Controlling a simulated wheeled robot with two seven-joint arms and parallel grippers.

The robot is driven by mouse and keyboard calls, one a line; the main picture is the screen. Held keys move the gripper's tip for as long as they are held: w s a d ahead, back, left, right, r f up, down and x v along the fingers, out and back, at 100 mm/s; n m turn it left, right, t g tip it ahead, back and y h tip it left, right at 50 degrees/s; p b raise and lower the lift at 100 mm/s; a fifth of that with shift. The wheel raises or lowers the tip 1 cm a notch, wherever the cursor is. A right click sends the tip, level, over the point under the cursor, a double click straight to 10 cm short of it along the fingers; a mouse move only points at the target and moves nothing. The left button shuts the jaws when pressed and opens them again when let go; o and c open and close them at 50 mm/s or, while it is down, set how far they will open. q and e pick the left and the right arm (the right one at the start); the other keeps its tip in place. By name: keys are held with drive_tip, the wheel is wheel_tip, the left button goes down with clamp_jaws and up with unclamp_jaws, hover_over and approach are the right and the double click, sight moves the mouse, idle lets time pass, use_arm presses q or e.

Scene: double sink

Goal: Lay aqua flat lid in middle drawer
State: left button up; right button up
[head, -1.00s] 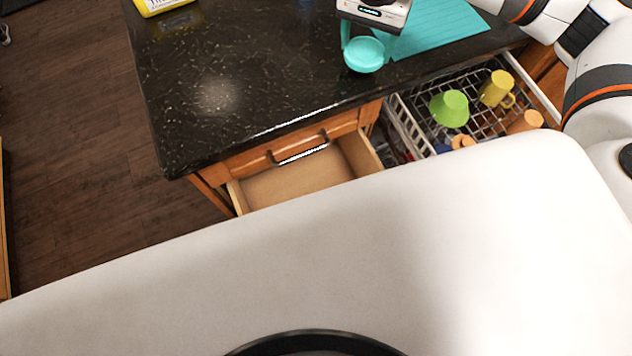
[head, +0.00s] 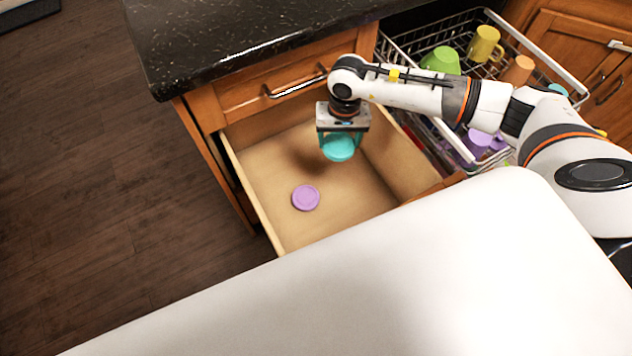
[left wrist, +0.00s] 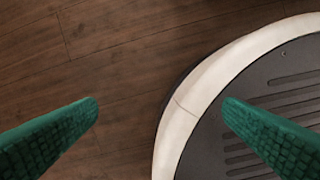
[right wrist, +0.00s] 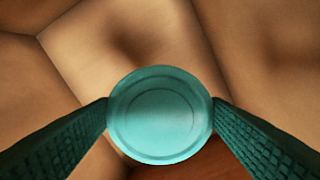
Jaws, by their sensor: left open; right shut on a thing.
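The aqua flat lid (head: 339,149) is round and held in my right gripper (head: 342,135), above the open middle drawer (head: 262,166). In the right wrist view the lid (right wrist: 160,118) sits between the two green fingers, which touch its left and right edges. The drawer is light wood, and its floor shows below the lid. My left gripper (left wrist: 160,105) shows only in the left wrist view; its fingers are apart with nothing between them, over the dark floor and part of my base.
A round purple lid (head: 305,197) lies on the drawer floor, left of the held lid. An open dishwasher rack (head: 405,45) with cups stands to the right. The black countertop (head: 230,30) is behind the drawer. Much of the drawer floor is bare.

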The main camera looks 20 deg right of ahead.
drive_tip(key=m+b, duration=0.1)
drive_tip(key=b, duration=0.2)
hover_over(344, 178)
wheel_tip(344, 178, down, 9)
wheel_tip(344, 178, down, 6)
drive_tip(key=shift+r, duration=0.25)
wheel_tip(344, 178, down, 4)
drive_tip(key=shift+f+b, duration=0.15)
drive_tip(key=shift+b, duration=0.3)
use_arm(q)
drive_tip(key=w, duration=0.1)
drive_tip(key=w+r, duration=0.1)
drive_tip(key=w, duration=0.1)
drive_tip(key=w+r, duration=0.1)
drive_tip(key=w, duration=0.1)
drive_tip(key=shift+w+d+r, duration=0.15)
drive_tip(key=shift+d+r, duration=0.1)
drive_tip(key=shift+d, duration=0.15)
use_arm(e)
drive_tip(key=shift+d, duration=0.1)
drive_tip(key=shift+f, duration=0.1)
drive_tip(key=o, duration=0.9)
use_arm(q)
drive_tip(key=shift+w+r+t, duration=0.3)
drive_tip(key=shift+w+r, duration=0.1)
drive_tip(key=shift+r, duration=0.1)
use_arm(e)
drive_tip(key=shift+o, duration=0.2)
